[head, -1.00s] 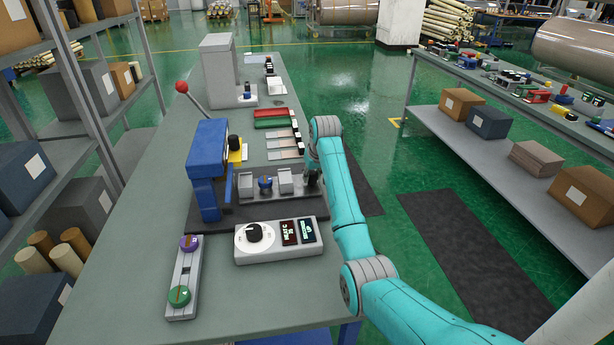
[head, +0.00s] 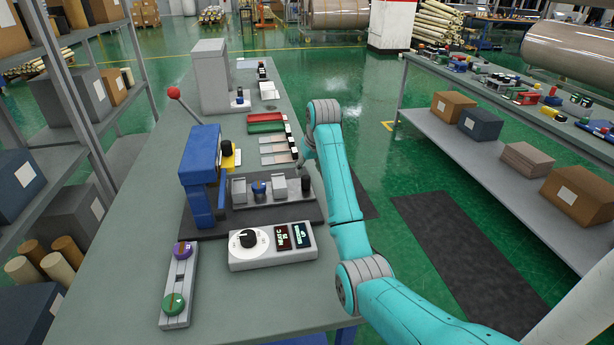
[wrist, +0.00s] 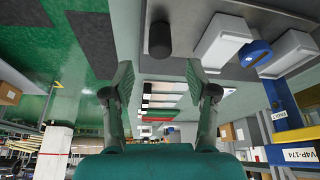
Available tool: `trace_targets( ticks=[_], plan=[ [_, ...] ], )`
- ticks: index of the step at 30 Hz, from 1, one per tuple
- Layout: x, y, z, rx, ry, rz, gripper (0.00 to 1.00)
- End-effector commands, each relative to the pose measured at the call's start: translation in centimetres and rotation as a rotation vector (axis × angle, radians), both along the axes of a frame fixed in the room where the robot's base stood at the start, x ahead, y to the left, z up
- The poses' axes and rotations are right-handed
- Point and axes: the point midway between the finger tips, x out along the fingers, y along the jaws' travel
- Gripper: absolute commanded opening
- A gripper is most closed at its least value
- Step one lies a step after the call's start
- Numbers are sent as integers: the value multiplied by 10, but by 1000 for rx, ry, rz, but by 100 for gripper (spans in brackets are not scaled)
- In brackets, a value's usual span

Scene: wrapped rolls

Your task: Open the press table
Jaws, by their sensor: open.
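The blue press (head: 200,172) has a lever with a red ball (head: 174,92). Its grey press table (head: 268,203) reaches out to the right over a dark base plate (head: 215,228). The table carries two grey blocks and a blue round part (head: 259,188). A black upright knob (head: 306,184) stands at its right end. My gripper (wrist: 158,70) is open and empty. In the wrist view the knob (wrist: 160,40) lies just beyond and between the fingertips, apart from them. In the head view my arm partly hides the gripper.
A control box with a dial (head: 272,245) and a strip with purple and green knobs (head: 179,285) stand in front of the press. Red and green bars (head: 266,122) and sample strips lie behind. A grey column (head: 211,76) stands farther back.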

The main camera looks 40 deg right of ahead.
Motion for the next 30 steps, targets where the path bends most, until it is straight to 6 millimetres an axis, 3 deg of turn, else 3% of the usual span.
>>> trace_targets(
  ticks=[4, 10, 30],
  plan=[
    [-9, 3, 24, -1, -3, 0, 58],
    [-15, 6, 40, 0, -1, 0, 58],
    [-16, 7, 43, 0, 0, 0, 58]
  ],
)
